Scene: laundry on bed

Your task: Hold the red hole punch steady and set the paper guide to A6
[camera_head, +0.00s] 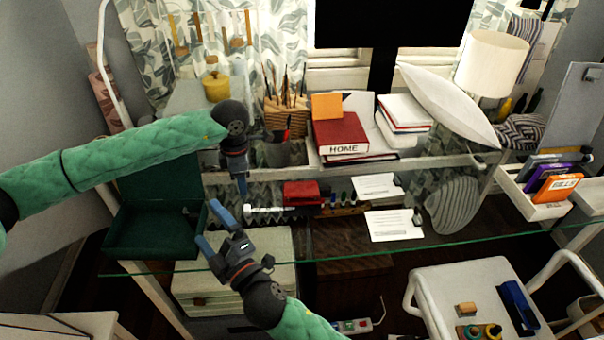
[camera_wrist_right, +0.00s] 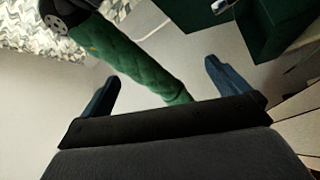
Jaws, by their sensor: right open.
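The red hole punch (camera_head: 302,193) lies on the glass desk (camera_head: 330,240), with a pale bar (camera_head: 267,209) in front of its left side. The bar looks like the paper guide; its setting is too small to read. My left gripper (camera_head: 242,190) points down at the left of the punch, apart from it; its fingers overlap in the view, so I cannot tell whether they are open. My right gripper (camera_head: 207,222) is open and empty, left of and nearer than the punch. Its spread fingers also show in the right wrist view (camera_wrist_right: 160,82).
A dark green open box (camera_head: 150,238) stands at the left. White papers (camera_head: 393,225) and a grey striped object (camera_head: 453,204) lie right of the punch. A raised shelf behind bears a red book (camera_head: 340,135). A white chair (camera_head: 465,285) stands in front right.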

